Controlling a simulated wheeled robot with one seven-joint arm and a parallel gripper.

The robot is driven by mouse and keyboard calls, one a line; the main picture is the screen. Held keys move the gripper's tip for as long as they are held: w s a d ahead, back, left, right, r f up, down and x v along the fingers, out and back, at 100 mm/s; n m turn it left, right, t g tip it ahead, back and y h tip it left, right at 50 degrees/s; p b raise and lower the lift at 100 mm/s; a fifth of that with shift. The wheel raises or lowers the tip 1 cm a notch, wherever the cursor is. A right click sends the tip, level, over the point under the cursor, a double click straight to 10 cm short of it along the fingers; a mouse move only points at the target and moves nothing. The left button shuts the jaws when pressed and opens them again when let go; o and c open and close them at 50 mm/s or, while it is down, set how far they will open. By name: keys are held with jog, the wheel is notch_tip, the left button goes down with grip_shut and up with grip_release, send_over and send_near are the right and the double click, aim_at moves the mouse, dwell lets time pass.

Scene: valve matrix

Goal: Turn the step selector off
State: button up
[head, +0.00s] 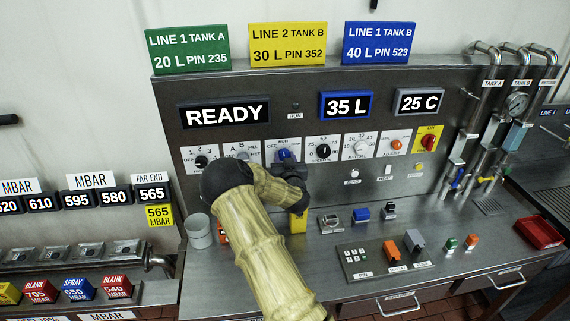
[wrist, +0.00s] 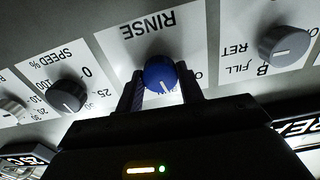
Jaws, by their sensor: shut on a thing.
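A blue selector knob (wrist: 160,78) sits on a white plate (wrist: 145,38) marked RINSE, which is upside down in the wrist view. In the head view the blue knob (head: 284,156) is partly hidden behind my gripper. My gripper (wrist: 160,90) is shut on it, one finger on each side. The knob's white mark points down and slightly right in the wrist view, towards my gripper. The OFF lettering at the plate's left in the head view is small, and in the wrist view my finger covers most of it. No label reading "step" is legible.
A grey A/B FILL/RET knob (wrist: 287,44) and a black SPEED % knob (wrist: 67,95) flank the blue one closely. A red knob on a yellow plate (head: 428,142) is farther right. A grey cup (head: 199,231) stands on the bench below.

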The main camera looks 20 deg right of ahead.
jog(key=shift+f+n+b, duration=0.1)
jog(key=shift+n+b, duration=3.8)
jog(key=shift+b, duration=0.95)
jog(key=o, duration=1)
jog(key=shift+s, duration=0.15)
